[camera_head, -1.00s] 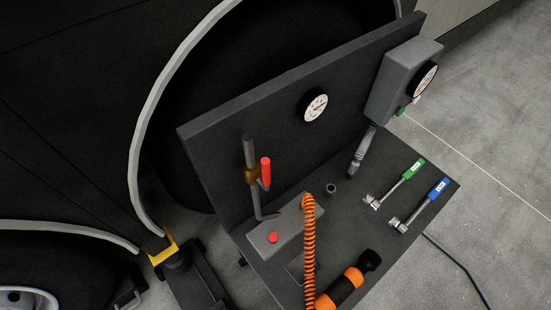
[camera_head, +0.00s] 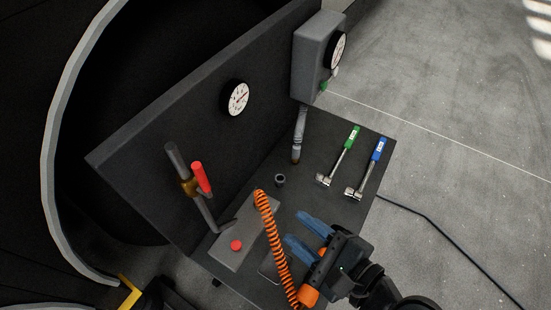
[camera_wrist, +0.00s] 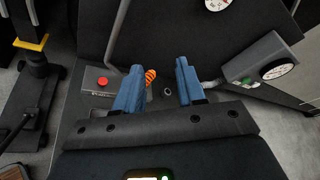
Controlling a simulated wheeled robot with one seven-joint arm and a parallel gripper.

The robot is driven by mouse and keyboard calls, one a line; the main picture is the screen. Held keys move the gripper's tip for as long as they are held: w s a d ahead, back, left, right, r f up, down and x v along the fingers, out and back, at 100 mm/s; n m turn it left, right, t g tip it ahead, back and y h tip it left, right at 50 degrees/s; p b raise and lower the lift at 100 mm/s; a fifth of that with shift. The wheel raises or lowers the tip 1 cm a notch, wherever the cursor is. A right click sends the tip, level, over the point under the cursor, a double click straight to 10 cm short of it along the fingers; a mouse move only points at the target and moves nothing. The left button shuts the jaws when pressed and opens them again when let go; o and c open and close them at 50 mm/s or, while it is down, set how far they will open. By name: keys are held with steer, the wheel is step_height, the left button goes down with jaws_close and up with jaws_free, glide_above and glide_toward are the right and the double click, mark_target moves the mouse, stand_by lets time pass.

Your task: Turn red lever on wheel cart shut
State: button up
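The red lever (camera_head: 201,178) sits on a brass valve (camera_head: 188,187) on a grey pipe at the left of the cart's upright panel (camera_head: 160,125). The lever lies roughly along the pipe. My gripper (camera_head: 305,232) is at the lower right of the lever, over the cart top and well apart from it. Its two blue fingers are spread and empty. In the wrist view the fingers (camera_wrist: 157,88) are apart, with the grey pipe (camera_wrist: 118,35) beyond them at the left. The red lever does not show in the wrist view.
Green (camera_head: 342,153) and blue (camera_head: 370,165) wrenches lie to the right. A gauge (camera_head: 236,97) and grey box (camera_head: 314,55) are on the panel. A wheel stands behind.

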mark_target(203, 171)
steer(key=shift+w+a+r+m+g+y+b, duration=0.15)
steer(key=shift+w+a+r+m+g+y, duration=0.6)
steer(key=shift+a, duration=2.2)
steer(key=shift+w+a+r+m+g+y+b, duration=0.2)
steer(key=shift+w+a+r+g+y, duration=0.7)
steer(key=shift+w+a+r+y, duration=1.5)
steer(key=shift+w+a+r+m+g+y+b, duration=0.15)
steer(key=shift+w+a+r+m+g+y, duration=0.45)
steer(key=shift+a, duration=2.95)
steer(key=shift+r+g+h, duration=0.25)
steer(key=shift+c, duration=0.3)
jaws_close()
